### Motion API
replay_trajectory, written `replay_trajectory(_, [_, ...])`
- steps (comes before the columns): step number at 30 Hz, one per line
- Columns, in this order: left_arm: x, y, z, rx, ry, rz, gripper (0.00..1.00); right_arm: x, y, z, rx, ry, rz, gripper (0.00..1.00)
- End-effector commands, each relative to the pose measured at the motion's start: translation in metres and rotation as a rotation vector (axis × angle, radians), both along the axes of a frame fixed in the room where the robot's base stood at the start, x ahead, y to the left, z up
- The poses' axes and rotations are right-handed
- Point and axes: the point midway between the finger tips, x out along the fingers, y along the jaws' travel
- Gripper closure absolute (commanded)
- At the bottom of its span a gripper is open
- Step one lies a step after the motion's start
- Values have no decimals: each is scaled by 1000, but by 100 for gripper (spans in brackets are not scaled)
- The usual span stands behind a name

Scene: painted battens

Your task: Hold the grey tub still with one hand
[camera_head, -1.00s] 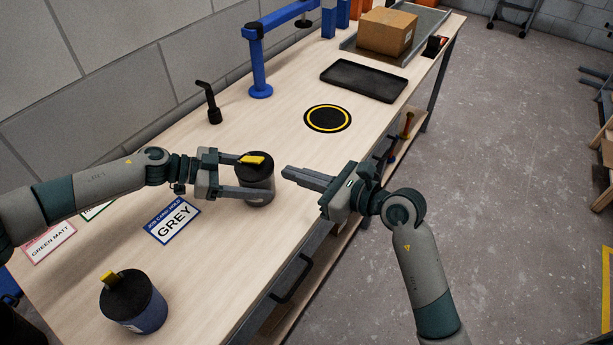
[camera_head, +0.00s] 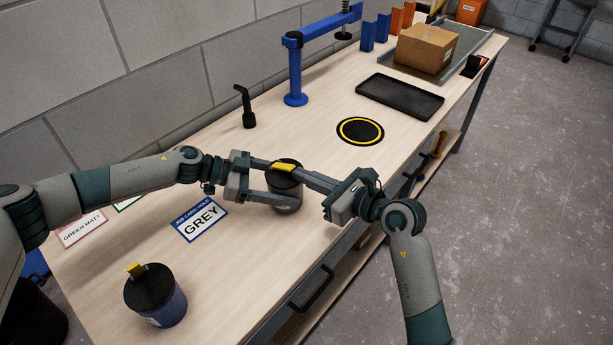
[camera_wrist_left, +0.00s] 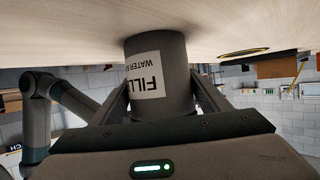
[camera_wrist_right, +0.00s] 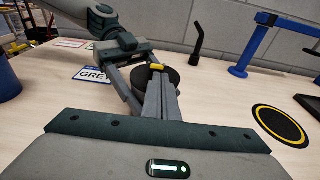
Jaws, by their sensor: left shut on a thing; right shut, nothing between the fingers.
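The grey tub (camera_head: 288,202) stands upright on the bench, with a black lid (camera_head: 284,177) and a yellow tab (camera_head: 285,167) on top. My left gripper (camera_head: 281,188) is shut on its sides. The left wrist view shows the tub (camera_wrist_left: 178,75) upside down between the fingers, with a white label (camera_wrist_left: 146,75). My right gripper (camera_head: 303,174) is shut and empty, its fingertips at the lid beside the yellow tab. In the right wrist view its fingertips (camera_wrist_right: 160,78) cover part of the lid; whether they touch it I cannot tell.
A blue-sided tub (camera_head: 170,306) with a black lid stands at the front left. A card reading GREY (camera_head: 202,217) lies left of the grey tub. A yellow-ringed black disc (camera_head: 360,131), black tray (camera_head: 400,96), blue stand (camera_head: 296,80) and cardboard box (camera_head: 426,48) are farther back.

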Motion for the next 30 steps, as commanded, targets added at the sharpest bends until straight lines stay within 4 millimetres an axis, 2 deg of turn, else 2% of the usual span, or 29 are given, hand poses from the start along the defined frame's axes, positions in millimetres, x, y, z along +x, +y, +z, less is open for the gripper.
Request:
replay_trajectory(17, [0,0,1,-1,0,1,68,2,1,10,-1,-2,0,100])
replay_trajectory(30, [0,0,1,-1,0,1,68,11,10,38,-2,-3,1,100])
